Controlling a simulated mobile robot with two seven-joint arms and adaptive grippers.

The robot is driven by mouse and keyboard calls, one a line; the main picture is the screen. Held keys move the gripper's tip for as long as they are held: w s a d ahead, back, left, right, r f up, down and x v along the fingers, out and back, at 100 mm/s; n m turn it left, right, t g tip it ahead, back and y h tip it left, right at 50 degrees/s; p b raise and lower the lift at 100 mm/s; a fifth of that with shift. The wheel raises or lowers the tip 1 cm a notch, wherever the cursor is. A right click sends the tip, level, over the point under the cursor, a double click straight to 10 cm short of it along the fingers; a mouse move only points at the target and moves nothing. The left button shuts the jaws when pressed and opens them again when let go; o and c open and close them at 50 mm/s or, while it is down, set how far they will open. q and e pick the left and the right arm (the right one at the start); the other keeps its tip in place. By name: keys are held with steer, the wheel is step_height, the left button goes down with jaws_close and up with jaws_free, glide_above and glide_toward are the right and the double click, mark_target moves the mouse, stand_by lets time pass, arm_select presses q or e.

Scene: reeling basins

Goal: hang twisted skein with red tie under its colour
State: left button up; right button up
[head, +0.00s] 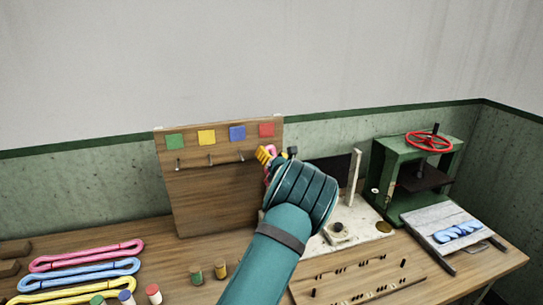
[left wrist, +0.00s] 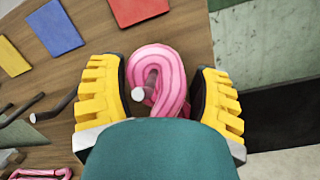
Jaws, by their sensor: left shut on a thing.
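A wooden board (head: 215,205) stands upright with green (head: 174,142), yellow (head: 206,137), blue (head: 237,133) and red (head: 266,130) squares along its top. Metal pegs stick out below them; the one under red is hidden in the head view by my left gripper (head: 266,154). In the left wrist view, my left gripper (left wrist: 165,95) is shut on a pink twisted skein (left wrist: 165,62). A peg (left wrist: 138,94) shows at the skein's loop, apparently passing through it, below the red square (left wrist: 138,10). The skein's tie cannot be made out. My right gripper is out of view.
Pink (head: 85,255), blue (head: 80,273) and yellow (head: 62,291) skeins lie at the table's left, near several small capped cylinders. A green press (head: 400,160) with a red wheel stands at right. A blue twisted skein (head: 457,233) lies on a grey board in front.

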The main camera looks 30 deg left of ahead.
arm_select(q)
steer(key=o, duration=1.3)
steer(key=shift+s+d, duration=0.1)
steer(key=shift+d, duration=0.05)
steer(key=v, duration=1.1)
steer(key=shift+s+d, duration=0.25)
steer(key=shift+f, duration=0.1)
